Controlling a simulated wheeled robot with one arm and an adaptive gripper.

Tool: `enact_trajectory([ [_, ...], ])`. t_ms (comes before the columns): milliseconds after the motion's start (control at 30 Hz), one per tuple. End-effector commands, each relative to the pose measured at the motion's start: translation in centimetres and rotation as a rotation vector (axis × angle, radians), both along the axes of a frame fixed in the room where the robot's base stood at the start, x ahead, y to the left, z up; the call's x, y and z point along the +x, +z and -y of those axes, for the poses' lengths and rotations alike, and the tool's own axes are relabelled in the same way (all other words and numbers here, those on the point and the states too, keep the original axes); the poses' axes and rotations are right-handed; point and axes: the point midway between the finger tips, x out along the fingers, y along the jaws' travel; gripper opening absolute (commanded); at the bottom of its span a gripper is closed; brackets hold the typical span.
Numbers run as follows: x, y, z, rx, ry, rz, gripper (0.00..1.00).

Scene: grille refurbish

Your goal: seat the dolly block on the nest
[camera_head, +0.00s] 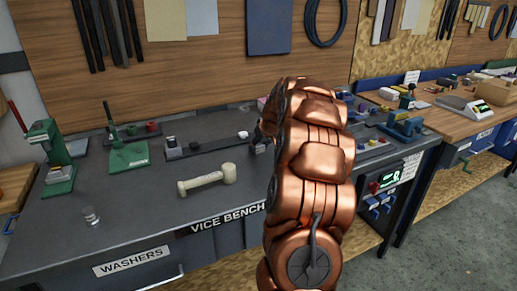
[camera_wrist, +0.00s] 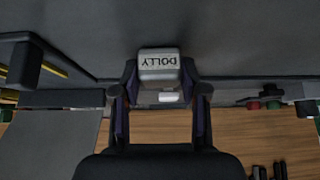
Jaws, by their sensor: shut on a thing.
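The dolly block (camera_wrist: 159,62), a light grey block with the word DOLLY upside down on it, sits between my fingers in the wrist view. My gripper (camera_wrist: 159,70) is shut on it, with one dark finger along each side. A small whitish piece shows just below the block's label face. In the head view my copper-coloured arm hides the block and most of the gripper. I cannot pick out the nest for certain in either view.
The dark vice bench (camera_head: 130,225) carries a pale mallet (camera_head: 207,179), a green press (camera_head: 52,155), a green stand (camera_head: 128,155) and a small clear cup (camera_head: 91,216). The bench's front left is mostly clear.

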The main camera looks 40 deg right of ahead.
Motion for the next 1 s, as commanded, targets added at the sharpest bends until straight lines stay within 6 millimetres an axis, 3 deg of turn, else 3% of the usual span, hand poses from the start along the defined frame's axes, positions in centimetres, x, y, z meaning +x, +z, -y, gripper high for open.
enact_trajectory([
  [1000,0.0,1.6,0.0,-0.002,-0.001,0.003,0.0],
])
